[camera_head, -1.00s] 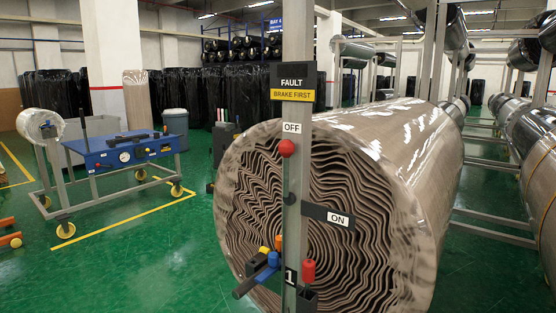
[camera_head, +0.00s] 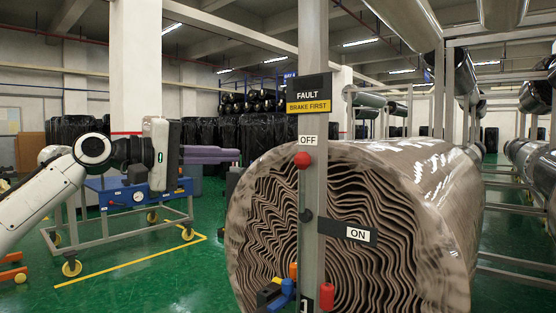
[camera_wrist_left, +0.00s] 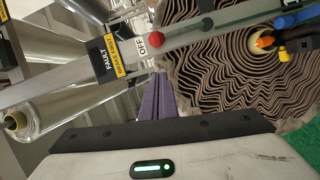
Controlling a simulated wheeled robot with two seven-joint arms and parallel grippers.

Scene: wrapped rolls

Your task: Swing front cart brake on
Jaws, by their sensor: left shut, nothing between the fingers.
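The brake lever has a red ball knob (camera_head: 304,160) at its top, just under the white OFF label (camera_head: 307,141) on a grey upright post (camera_head: 313,70). The lever stands upright along the post. The ON label (camera_head: 357,234) is on a dark arm to the right and lower. My left gripper (camera_head: 236,155) has purple fingers, is shut and empty, and points right toward the post, left of the knob and apart from it. In the left wrist view the shut fingers (camera_wrist_left: 157,80) point toward the post, with the knob (camera_wrist_left: 157,42) beyond their tips. My right gripper is not in view.
A large wrapped corrugated roll (camera_head: 400,200) stands right behind the post. A black and yellow sign reading FAULT, BRAKE FIRST (camera_head: 308,93) is above the lever. A red handle (camera_head: 326,296) and blue fitting (camera_head: 283,297) are lower. A blue cart (camera_head: 120,195) is at left.

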